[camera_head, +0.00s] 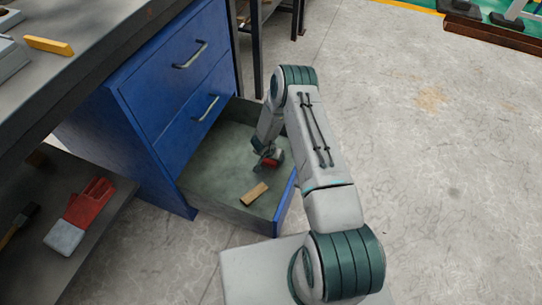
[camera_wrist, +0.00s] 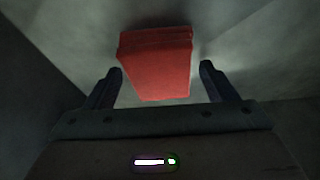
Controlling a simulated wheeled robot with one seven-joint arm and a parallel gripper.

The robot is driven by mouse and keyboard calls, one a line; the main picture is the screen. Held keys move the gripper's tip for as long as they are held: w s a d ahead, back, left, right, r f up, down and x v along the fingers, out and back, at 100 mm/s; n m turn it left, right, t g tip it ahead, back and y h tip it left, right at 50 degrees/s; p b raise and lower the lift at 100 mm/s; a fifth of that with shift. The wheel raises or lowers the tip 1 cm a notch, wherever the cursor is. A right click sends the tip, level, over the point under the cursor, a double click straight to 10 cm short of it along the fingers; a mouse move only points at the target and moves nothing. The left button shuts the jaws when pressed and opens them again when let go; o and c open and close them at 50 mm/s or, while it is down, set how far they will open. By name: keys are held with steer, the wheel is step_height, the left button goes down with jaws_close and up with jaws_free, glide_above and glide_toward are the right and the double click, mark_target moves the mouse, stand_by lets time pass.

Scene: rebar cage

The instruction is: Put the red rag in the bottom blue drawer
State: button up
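The bottom blue drawer (camera_head: 285,205) is pulled out, and its grey inside shows. My gripper (camera_head: 266,154) is down inside it. The red rag, a folded block, shows as a small red patch (camera_head: 270,163) at my gripper in the head view, partly hidden by it. In the wrist view the red rag (camera_wrist: 158,62) lies between and beyond the two dark fingers of my gripper (camera_wrist: 160,75). The fingers are apart, with a clear gap on the right side of the rag. I cannot tell whether the rag touches the drawer floor.
A wooden block (camera_head: 254,194) lies in the drawer near its front. Two shut blue drawers (camera_head: 190,85) are above it. A red and grey glove (camera_head: 80,215) lies on the lower shelf at left. A yellow object (camera_head: 48,45) is on the worktop.

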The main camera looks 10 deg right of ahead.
steer(key=s+a+r+n+y+p, duration=0.1)
steer(key=s+a+r+n+y, duration=0.1)
steer(key=r, duration=1.1)
steer(key=s+a+r+n+y+p, duration=0.1)
steer(key=s+a+r+p, duration=0.15)
steer(key=r, duration=1.15)
steer(key=s+a+r+n+y+p, duration=0.1)
steer(key=s+a+r+n+y, duration=0.15)
steer(key=r, duration=1.05)
steer(key=s+d+r+g+h, duration=0.1)
steer(key=s+r, duration=0.3)
steer(key=s, duration=0.4)
steer(key=s+d+r+n+h, duration=0.1)
steer(key=s+d+r, duration=0.2)
steer(key=s+r, duration=0.2)
steer(key=s+d+r+g+h, duration=0.1)
steer(key=s+r, duration=0.4)
steer(key=s, duration=0.6)
steer(key=shift+s+d+g, duration=0.15)
steer(key=shift+d+g, duration=0.15)
steer(key=shift+d, duration=0.5)
steer(key=shift+r+n, duration=0.1)
steer(key=shift+n, duration=0.15)
